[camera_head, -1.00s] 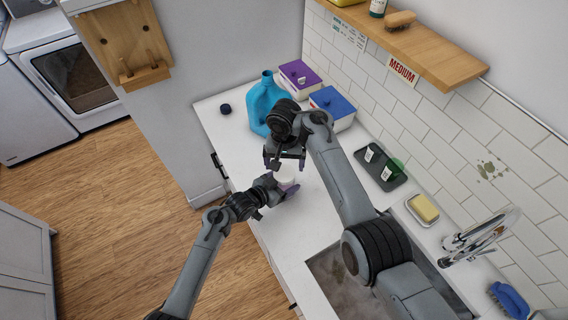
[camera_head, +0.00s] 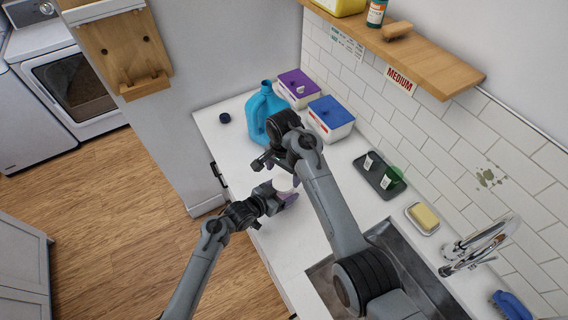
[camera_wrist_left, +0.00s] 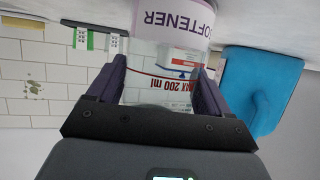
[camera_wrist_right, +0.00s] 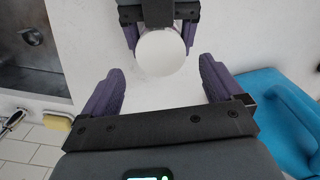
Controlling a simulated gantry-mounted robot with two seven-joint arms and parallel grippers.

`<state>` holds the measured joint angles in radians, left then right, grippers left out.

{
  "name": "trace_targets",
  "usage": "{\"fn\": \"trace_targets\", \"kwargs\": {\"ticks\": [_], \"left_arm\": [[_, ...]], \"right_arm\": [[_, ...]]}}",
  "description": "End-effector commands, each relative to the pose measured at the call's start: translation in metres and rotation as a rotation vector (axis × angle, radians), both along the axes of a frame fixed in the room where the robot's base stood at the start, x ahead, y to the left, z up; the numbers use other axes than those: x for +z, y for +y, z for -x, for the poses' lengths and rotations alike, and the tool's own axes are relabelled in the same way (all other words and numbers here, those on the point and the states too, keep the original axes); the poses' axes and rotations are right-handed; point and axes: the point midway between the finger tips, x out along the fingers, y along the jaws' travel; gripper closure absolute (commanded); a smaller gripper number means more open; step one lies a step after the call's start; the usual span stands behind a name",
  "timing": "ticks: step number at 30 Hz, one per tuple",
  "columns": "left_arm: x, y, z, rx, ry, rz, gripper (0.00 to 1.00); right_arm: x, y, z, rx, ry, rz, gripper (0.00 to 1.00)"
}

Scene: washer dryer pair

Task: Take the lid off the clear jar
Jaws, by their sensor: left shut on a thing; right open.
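The clear jar (camera_wrist_left: 160,60) stands on the counter between my left gripper's fingers, with a purple "SOFTENER" band and a red "MAX 200 ml" mark. My left gripper (camera_wrist_left: 158,88) is shut on the jar's side. The white round lid (camera_wrist_right: 162,53) sits on top of the jar and shows from above in the right wrist view; it is small in the head view (camera_head: 284,183). My right gripper (camera_wrist_right: 162,88) is open and empty, its fingers apart near the lid and not touching it. In the head view my right gripper (camera_head: 264,166) is beside the jar, partly hidden by its own wrist.
A blue jug (camera_head: 258,122) stands behind, with purple-lidded (camera_head: 300,85) and blue-lidded (camera_head: 331,112) boxes beside it. A dark cap (camera_head: 224,118) lies at back left.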

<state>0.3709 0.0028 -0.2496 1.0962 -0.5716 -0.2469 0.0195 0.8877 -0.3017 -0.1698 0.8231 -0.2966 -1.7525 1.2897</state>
Motion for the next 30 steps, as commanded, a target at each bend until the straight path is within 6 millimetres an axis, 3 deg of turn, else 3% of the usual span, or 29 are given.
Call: {"fn": "trace_targets", "kwargs": {"ticks": [10,23,30], "left_arm": [[-0.001,0.0,0.0,0.0,0.001,-0.001,1.0],[-0.001,0.0,0.0,-0.001,0.001,0.0,1.0],[0.0,0.0,0.0,0.0,0.001,0.001,1.0]], "right_arm": [[-0.04,-0.001,0.0,0.0,0.001,0.002,0.06],[-0.048,0.0,0.0,0.001,0.0,0.0,0.06],[-0.048,0.0,0.0,0.001,0.001,0.001,0.42]]}}
